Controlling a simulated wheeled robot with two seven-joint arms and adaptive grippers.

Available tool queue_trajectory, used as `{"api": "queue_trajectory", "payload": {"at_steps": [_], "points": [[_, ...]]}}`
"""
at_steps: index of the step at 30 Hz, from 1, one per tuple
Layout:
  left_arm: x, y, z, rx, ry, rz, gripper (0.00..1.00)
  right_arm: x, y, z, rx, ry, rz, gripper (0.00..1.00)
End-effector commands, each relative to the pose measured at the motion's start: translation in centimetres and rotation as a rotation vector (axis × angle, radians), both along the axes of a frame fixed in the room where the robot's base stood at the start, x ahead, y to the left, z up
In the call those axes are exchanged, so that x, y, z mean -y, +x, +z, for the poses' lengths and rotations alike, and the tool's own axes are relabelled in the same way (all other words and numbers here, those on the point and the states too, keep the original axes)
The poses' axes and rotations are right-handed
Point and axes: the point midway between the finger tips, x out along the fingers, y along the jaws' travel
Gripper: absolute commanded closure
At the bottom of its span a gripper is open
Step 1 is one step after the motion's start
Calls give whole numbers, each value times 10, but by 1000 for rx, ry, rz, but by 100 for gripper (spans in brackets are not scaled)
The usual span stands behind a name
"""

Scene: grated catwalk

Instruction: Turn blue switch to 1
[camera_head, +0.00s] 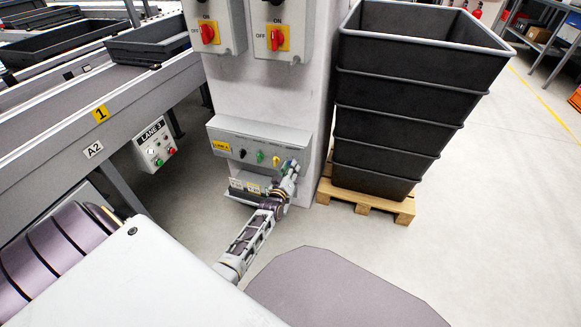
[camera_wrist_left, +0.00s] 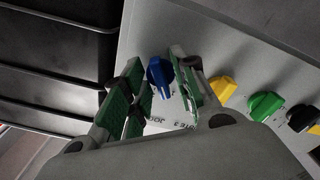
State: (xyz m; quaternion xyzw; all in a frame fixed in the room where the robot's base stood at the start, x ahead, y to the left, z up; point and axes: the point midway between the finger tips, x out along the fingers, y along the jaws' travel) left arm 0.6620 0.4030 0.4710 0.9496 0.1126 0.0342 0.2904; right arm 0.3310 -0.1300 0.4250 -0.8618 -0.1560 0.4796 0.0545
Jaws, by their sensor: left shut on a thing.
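A grey control box (camera_head: 258,134) on the front of a pale column carries a row of knobs. In the left wrist view the blue switch (camera_wrist_left: 160,76) sits at the end of the row, between the green-padded fingers of my left gripper (camera_wrist_left: 160,66). The gripper is shut on it. In the head view my left gripper (camera_head: 289,170) is at the right end of the box and hides the blue switch. The switch's position marks are too small to read. My right gripper is not in view.
Beside the blue switch are a yellow knob (camera_wrist_left: 223,88), a green knob (camera_wrist_left: 264,105) and a black knob (camera_wrist_left: 301,118). Stacked black crates (camera_head: 405,100) on a wooden pallet (camera_head: 362,199) stand close right. Red switches (camera_head: 208,33) are above. A conveyor (camera_head: 60,125) is left.

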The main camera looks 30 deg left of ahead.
Motion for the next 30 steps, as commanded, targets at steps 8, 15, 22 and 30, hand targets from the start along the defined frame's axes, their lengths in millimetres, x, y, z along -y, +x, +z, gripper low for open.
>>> {"api": "queue_trajectory", "payload": {"at_steps": [8, 15, 22, 30], "points": [[0, 0, 0, 35, -151, 0, 96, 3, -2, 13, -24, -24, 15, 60], [0, 0, 0, 47, -198, 1, 96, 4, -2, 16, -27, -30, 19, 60], [0, 0, -1, 48, -204, 0, 96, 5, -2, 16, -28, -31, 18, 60], [0, 0, -1, 47, -203, 0, 68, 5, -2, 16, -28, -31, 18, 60]]}}
